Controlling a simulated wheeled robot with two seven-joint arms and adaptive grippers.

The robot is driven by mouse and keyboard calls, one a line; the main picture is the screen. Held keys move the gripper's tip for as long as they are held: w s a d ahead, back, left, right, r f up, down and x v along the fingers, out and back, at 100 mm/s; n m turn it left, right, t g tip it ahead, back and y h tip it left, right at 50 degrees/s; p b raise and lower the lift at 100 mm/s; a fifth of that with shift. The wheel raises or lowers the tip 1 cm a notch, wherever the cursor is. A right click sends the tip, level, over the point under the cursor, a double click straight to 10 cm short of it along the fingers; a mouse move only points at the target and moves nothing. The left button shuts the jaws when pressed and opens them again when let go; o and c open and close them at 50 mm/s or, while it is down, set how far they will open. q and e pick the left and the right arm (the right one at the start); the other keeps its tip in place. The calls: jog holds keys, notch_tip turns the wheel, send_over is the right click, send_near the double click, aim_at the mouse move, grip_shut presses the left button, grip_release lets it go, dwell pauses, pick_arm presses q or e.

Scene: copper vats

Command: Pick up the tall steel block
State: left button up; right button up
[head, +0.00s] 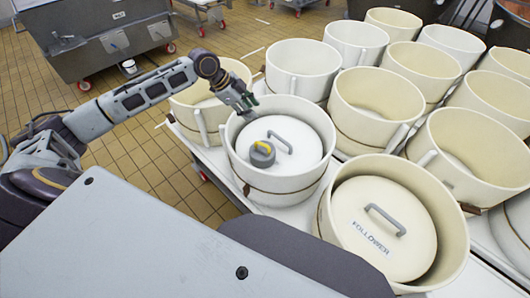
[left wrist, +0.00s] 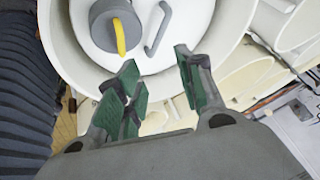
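No thing that is clearly a tall steel block shows. The only loose metal-like thing is a short, round grey piece with a yellow handle (head: 262,153), standing on a white lid (head: 300,142) inside a cream vat. My left gripper (head: 247,107) is over the vat's far rim, behind the grey piece. In the wrist view its green-padded fingers (left wrist: 156,59) are apart, with nothing between them. My right gripper is not in view.
The lid has a bent grey handle (head: 281,140) beside the grey piece. Several cream vats crowd the right; the nearest holds a lid marked FOLLOWER (head: 395,252). A steel tub on wheels (head: 100,35) stands far left. Tiled floor (head: 165,175) is open at left.

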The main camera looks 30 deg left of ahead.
pick_arm(q)
jog(key=s+m+g, duration=0.1)
jog(key=s+m, duration=0.1)
jog(key=s+f+m+g, duration=0.1)
jog(key=s+m, duration=0.1)
jog(key=shift+s+f+m, duration=0.1)
jog(key=shift+s+m, duration=0.1)
jog(key=shift+m, duration=0.1)
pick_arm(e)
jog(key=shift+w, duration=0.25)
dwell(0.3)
pick_arm(q)
send_over(262, 144)
jog(key=a, duration=0.3)
jog(key=f, duration=0.7)
jog(key=shift+s+d+f, duration=0.25)
jog(key=shift+s+f, duration=0.05)
jog(key=shift+s, duration=0.1)
jog(key=shift+f, duration=0.1)
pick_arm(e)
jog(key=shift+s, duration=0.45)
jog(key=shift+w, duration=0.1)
